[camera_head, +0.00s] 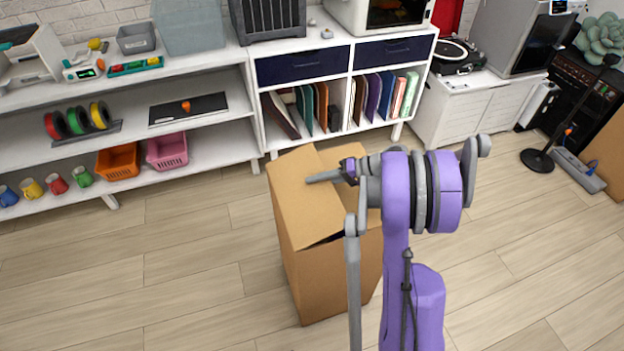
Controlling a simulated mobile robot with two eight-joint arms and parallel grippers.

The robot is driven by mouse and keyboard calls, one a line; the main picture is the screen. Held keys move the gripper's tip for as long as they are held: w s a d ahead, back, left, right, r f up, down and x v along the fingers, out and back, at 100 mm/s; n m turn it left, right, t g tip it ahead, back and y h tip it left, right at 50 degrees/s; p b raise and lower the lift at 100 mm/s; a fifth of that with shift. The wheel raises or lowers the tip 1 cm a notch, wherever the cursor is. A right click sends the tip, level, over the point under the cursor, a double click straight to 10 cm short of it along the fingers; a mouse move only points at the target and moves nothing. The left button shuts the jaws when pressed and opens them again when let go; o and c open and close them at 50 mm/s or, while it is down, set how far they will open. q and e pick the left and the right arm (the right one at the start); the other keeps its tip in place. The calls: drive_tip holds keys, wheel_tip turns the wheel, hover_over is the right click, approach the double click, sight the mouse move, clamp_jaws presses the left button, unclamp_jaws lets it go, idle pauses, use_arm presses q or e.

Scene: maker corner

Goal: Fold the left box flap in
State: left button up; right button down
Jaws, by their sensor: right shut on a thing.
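A tall brown cardboard box (325,284) stands on the floor in the middle of the head view. Its left flap (299,207) lies inward over the left part of the top, with a narrow dark gap under its near edge. I cannot tell whether it is quite flat. Another flap (334,156) shows at the far side. My right gripper (314,179) is over the box top, its grey fingers shut at the left flap. My purple right arm hides the right part of the box top. My left gripper is not in view.
White shelves (222,137) line the wall behind the box, with pink (167,150) and orange (118,161) baskets low down. A folder shelf (392,130) stands behind the box. The wooden floor is clear left and right of the box. A stand (537,160) is far right.

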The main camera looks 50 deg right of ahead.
drive_tip(key=shift+s+d+f+b, duration=0.15)
drive_tip(key=shift+f+b, duration=0.2)
drive_tip(key=shift+f, duration=1)
drive_tip(key=c, duration=1)
unclamp_jaws()
